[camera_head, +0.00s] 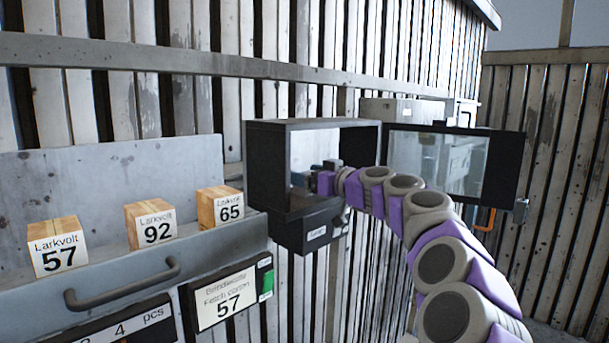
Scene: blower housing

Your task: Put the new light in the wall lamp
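A dark open box (270,152), seemingly the wall lamp's housing, is mounted on the slatted wall in the middle of the view. Its glazed door (497,170) is swung open to the right. My arm reaches in from the lower right, and my gripper (305,179) is inside the box opening. The fingers are small and partly hidden, so I cannot tell whether they hold anything. No light can be made out clearly. Three cartons stand in a row on the left: Larkvolt 57 (58,258), Larkvolt 92 (152,231) and Larkvolt 65 (222,211).
The cartons stand on a grey metal unit (120,285) with a handle (122,285). A sign (224,301) reads "Fetch carton 57", with a green switch or light (267,281) beside it. An orange handle (486,219) hangs below the door. Grey boxes (400,110) are behind the housing.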

